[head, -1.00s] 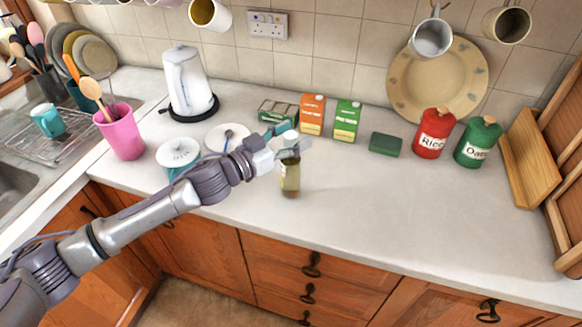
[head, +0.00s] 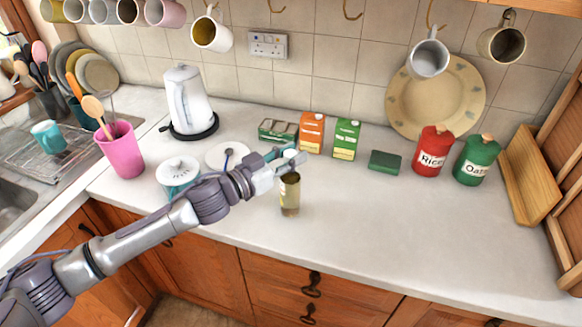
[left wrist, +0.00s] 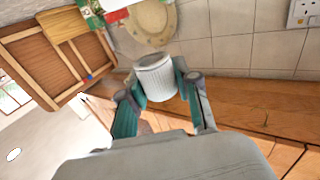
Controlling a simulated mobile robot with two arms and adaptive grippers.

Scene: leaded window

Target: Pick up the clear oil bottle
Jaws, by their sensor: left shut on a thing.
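The clear oil bottle (head: 290,197) stands upright near the front middle of the counter, with yellowish oil and a label on it. The fingers partly hide the bottle's neck in the head view. The bottle's base seems to be on the counter. My right gripper is not in view.
An orange carton (head: 312,133) and a green carton (head: 347,140) stand behind the bottle. A teal sugar pot (head: 178,176), a saucer (head: 217,154) and a pink utensil cup (head: 121,152) are to the left. The counter (head: 400,220) right of the bottle is clear.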

